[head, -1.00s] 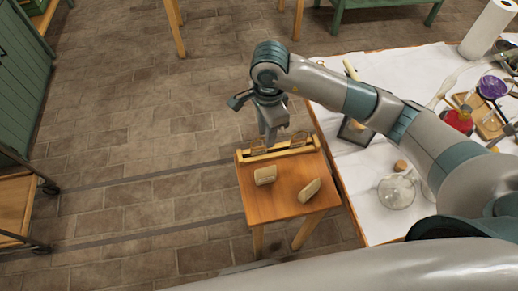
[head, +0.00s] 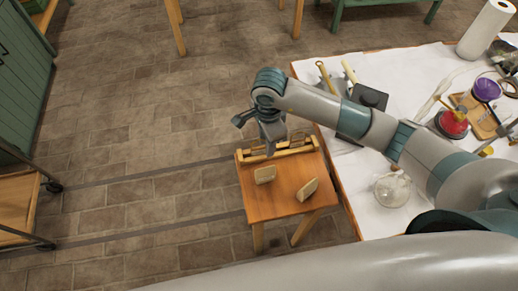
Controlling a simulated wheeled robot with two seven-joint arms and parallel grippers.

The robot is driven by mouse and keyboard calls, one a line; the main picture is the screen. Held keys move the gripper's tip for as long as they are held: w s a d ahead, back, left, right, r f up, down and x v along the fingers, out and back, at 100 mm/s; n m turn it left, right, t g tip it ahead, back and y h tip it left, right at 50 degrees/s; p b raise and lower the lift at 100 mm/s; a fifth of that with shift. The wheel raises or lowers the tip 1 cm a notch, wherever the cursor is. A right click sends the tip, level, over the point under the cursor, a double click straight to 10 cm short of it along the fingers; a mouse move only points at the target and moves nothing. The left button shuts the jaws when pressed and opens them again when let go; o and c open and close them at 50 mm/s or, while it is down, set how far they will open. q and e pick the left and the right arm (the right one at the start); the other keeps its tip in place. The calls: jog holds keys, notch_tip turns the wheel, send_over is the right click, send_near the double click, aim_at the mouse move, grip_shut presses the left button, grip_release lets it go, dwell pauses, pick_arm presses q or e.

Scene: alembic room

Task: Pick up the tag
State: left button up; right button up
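I cannot make out anything that is clearly a tag. Two small tan blocks lie on a small wooden stool: the left block (head: 265,175) and the right, tilted block (head: 307,189). A wooden rack (head: 300,145) stands along the back edge of the stool (head: 275,208). My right gripper (head: 270,153) points down at the rack's middle, behind and above the left block. Its fingers hide part of the rack, and whether they touch it or hold something is unclear. My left gripper is not in view.
A white-covered table (head: 350,190) on the right carries a glass flask (head: 392,189), a red-based vessel (head: 452,123), a purple bowl (head: 487,89), a dark box (head: 370,97) and a paper roll (head: 486,30). A wooden cart (head: 18,205) stands at left. The tiled floor between is clear.

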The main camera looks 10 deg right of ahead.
grip_shut()
jog(key=shift+r, duration=0.15)
jog(key=shift+r+b, duration=1.55)
jog(key=shift+r, duration=3.35)
